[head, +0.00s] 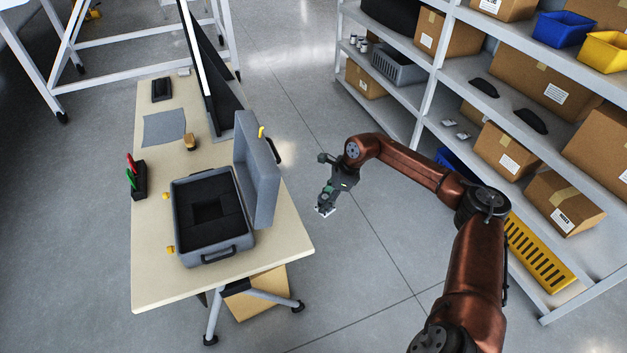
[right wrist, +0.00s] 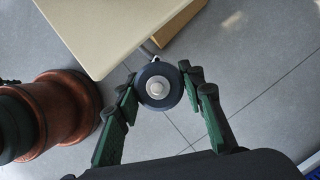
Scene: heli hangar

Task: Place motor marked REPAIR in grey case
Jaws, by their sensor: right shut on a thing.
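The grey case (head: 213,255) stands open on the table, its lid raised on the right side. Its dark foam inside has a square recess and looks empty. My right gripper (head: 326,205) is off the table's right edge, over the floor. In the right wrist view the right gripper (right wrist: 160,95) is shut on a round dark motor (right wrist: 157,71) with a pale hub. The motor shows only as a small piece at the fingertips in the head view. No REPAIR mark can be read. My left gripper is not in view.
The table (head: 160,290) also holds a monitor (head: 215,90), a pen holder (head: 139,182), a grey cloth (head: 163,128) and small yellow items. The raised lid (head: 262,180) stands between the gripper and the case's inside. Shelves (head: 470,80) with boxes stand at the right.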

